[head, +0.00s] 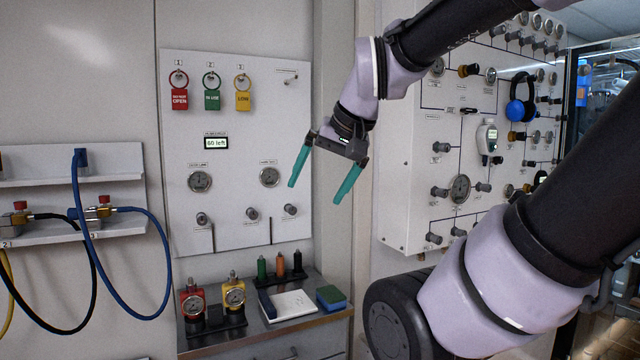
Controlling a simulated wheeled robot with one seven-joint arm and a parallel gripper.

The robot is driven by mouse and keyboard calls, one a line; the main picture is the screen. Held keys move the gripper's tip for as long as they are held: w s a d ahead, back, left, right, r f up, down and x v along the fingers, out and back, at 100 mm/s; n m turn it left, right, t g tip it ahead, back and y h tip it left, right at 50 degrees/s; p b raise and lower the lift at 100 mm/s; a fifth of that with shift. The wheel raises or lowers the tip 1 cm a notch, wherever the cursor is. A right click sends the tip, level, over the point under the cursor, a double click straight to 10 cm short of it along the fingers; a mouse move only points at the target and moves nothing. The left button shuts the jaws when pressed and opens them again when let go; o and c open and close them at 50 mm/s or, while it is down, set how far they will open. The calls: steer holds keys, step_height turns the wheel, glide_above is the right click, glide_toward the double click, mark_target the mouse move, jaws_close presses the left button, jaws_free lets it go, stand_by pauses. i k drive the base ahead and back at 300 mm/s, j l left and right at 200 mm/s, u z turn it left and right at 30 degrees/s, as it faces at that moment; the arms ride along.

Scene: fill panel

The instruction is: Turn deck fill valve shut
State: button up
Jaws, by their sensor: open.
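The white fill panel (235,150) hangs on the wall left of centre. It bears three small grey valve knobs in a row low down: a left knob (202,219), a middle knob (252,213) and a right knob (290,209). Their labels are too small to read, so I cannot tell which is the deck fill valve. My gripper (317,193) has teal fingers, apart and empty, pointing down in front of the panel's right edge. It appears to touch nothing.
Red (180,98), green (212,99) and yellow (243,99) tags hang on the panel above a "60 left" display (216,143). Below, a counter (270,335) holds gauges, bottles and a notepad. A second panel (405,200) with many valves stands right. Hoses (130,300) hang left.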

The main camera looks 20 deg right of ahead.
mark_target(445, 147)
steer(key=z, duration=1.35)
